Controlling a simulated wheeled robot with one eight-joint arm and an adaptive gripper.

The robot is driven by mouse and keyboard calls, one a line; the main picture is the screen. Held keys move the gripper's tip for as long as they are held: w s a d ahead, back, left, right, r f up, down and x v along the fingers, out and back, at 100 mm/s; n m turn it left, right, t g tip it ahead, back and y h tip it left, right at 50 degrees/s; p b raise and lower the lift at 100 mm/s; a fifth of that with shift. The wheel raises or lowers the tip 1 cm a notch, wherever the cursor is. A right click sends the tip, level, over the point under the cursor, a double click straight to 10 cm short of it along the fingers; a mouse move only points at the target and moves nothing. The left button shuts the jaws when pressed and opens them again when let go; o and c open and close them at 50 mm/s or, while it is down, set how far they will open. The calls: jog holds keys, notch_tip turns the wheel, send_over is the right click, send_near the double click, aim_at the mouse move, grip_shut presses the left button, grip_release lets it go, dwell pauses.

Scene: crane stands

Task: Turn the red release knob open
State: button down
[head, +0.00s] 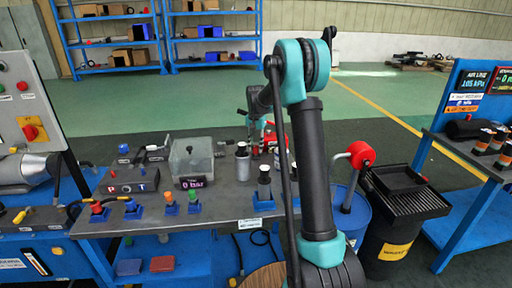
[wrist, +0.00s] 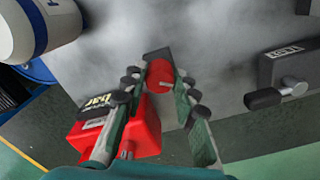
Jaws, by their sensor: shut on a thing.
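The red release knob (wrist: 159,74) shows in the wrist view as a short red cylinder on a dark mount. My gripper (wrist: 160,86) has one finger on each side of the knob, and its fingertips are closed on it. How far the knob is turned cannot be told. A red block (wrist: 144,132) with a dark display marked "bar" lies beside and partly behind the left finger. In the head view, a red unit (head: 270,137) is at the back of the workbench, and my arm partly hides it and the gripper.
A grey block with a lever (wrist: 283,80) is at the right of the wrist view, and a white-and-blue cylinder (wrist: 40,25) is at upper left. The workbench (head: 225,205) also carries a clear box (head: 190,158) and several knobs. A blue drum (head: 350,215) stands right of it.

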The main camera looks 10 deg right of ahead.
aim_at(256, 147)
jog(key=m, duration=0.6)
jog(key=shift+m, duration=0.3)
dwell(0.4)
jog(key=c, duration=1.2)
grip_release()
notch_tip(256, 147, up, 12)
